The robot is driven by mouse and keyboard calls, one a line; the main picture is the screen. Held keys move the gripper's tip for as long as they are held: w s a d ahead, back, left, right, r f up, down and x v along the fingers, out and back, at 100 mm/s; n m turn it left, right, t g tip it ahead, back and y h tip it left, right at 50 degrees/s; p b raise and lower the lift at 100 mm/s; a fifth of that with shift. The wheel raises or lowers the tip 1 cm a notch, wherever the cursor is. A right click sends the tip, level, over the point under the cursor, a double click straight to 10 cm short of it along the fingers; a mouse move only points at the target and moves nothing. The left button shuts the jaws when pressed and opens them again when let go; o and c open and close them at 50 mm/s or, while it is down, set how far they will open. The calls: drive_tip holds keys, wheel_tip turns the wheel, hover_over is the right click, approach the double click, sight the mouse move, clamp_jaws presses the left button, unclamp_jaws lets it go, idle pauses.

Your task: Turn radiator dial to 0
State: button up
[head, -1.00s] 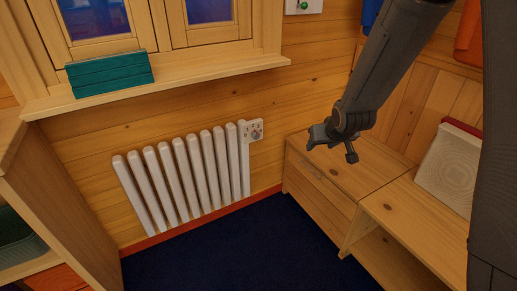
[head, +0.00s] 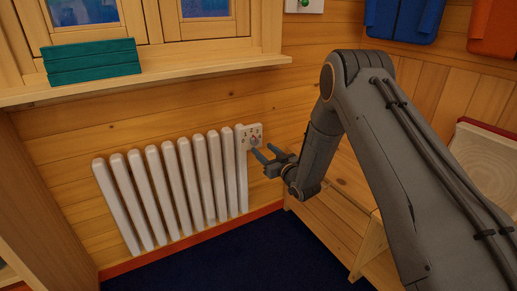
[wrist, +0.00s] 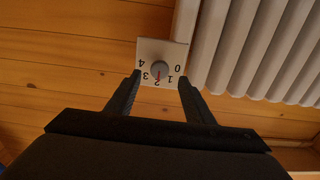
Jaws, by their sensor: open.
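The radiator dial (head: 254,140) is a grey round knob on a white square plate at the right end of the white radiator (head: 180,188). In the wrist view the knob (wrist: 159,69) shows upside down, with a red pointer at the 2 mark. The numbers 0 to 4 run around it, with 0 at the right of the picture. My gripper (head: 262,151) is open in front of the plate. In the wrist view its two fingers (wrist: 159,78) stand on either side of the knob, with a gap all around it. Whether they touch the plate cannot be told.
A wooden bench (head: 340,215) stands to the right below my arm. A window sill (head: 180,77) with a green block (head: 93,61) lies above the radiator. Dark blue floor (head: 235,255) is free in front. A switch box (head: 303,5) is on the wall above.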

sight(256, 143)
drive_tip(key=shift+b+x, duration=0.45)
drive_tip(key=shift+x, duration=2.25)
drive_tip(key=c, duration=1)
drive_tip(key=shift+c, duration=0.2)
